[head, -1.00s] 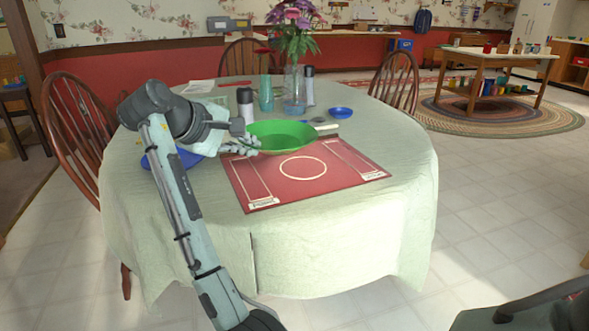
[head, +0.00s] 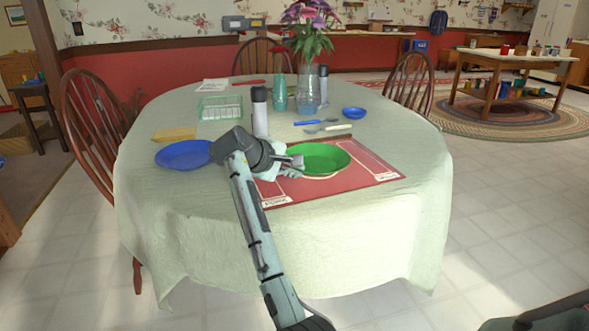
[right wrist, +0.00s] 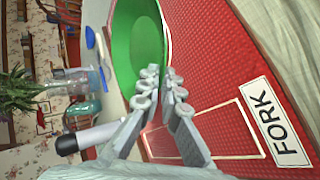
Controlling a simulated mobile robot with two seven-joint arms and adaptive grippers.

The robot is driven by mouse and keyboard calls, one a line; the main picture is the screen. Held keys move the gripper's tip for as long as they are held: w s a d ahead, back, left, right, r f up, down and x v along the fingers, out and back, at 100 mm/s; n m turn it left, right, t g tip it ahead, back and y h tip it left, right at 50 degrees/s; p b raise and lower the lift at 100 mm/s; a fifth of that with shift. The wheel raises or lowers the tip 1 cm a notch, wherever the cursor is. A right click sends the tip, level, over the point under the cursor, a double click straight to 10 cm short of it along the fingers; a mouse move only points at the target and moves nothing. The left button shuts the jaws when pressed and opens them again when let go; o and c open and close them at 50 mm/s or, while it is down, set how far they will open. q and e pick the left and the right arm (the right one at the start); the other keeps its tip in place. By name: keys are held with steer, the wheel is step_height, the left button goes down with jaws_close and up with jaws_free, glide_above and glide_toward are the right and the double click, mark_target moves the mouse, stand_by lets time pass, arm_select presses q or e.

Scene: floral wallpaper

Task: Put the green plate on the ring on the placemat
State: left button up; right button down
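The green plate (head: 322,157) is over the middle of the red placemat (head: 345,187) and hides nearly all of the ring. A thin pale sliver of the ring (head: 318,177) shows at the plate's front edge. My right gripper (head: 293,166) is at the plate's left rim. In the right wrist view, the fingers (right wrist: 160,88) are close together with the rim of the green plate (right wrist: 138,40) between their tips. I cannot tell whether the plate touches the placemat. My left gripper is not in view.
A blue plate (head: 184,154) lies left of the placemat. A dark-topped shaker (head: 260,115), a teal cup (head: 278,93) and a flower vase (head: 308,90) stand behind. Blue and white cutlery (head: 325,128) and a small blue dish (head: 354,113) lie behind the placemat. The table's front is clear.

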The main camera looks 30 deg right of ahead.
steer(key=c, duration=1.7)
jaws_free()
steer(key=shift+r, duration=0.1)
steer(key=v, duration=1.2)
